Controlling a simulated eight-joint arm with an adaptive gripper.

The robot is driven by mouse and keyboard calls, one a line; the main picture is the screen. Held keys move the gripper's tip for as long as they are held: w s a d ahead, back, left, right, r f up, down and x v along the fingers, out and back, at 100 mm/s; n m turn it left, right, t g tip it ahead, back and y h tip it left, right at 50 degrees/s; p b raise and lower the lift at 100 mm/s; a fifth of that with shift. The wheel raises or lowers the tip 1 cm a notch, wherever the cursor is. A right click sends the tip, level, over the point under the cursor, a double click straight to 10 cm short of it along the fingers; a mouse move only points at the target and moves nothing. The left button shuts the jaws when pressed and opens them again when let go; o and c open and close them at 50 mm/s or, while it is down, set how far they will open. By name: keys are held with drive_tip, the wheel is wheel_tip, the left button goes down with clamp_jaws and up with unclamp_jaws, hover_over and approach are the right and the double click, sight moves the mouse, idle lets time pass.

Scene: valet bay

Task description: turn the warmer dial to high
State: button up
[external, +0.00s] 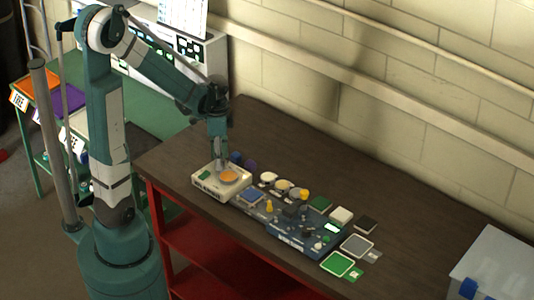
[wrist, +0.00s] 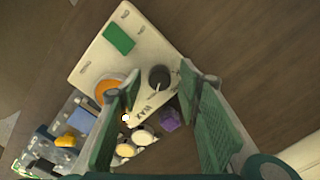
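The warmer (external: 207,184) is a cream box with an orange round plate (external: 229,177) and a green panel (external: 204,175) on top. In the wrist view the warmer (wrist: 125,55) shows a black round dial (wrist: 159,77) near its edge, with a light pointer mark and dark lettering beside it. In the external view my gripper (external: 219,161) points down over the warmer; the dial is not clearly visible there.
A purple piece (wrist: 170,119) lies close beside the warmer. Several round cream pieces (external: 268,179) and a blue circuit board (external: 290,225) with parts fill the table to the right. A grey box (external: 492,265) stands at far right. The table's back (external: 300,140) is clear.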

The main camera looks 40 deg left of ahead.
drive_tip(key=shift+r, duration=0.2)
wheel_tip(320, 180, up, 12)
drive_tip(key=shift+f, duration=0.2)
idle(0.9)
idle(0.4)
wheel_tip(320, 180, down, 4)
drive_tip(key=n+p, duration=0.3)
drive_tip(key=p, duration=0.4)
drive_tip(key=shift+f+p, duration=0.15)
drive_tip(key=shift+p, duration=0.2)
drive_tip(key=shift+f, duration=0.1)
drive_tip(key=shift+f, duration=0.15)
drive_tip(key=shift+f+b, duration=0.3)
drive_tip(key=shift+f, duration=3.45)
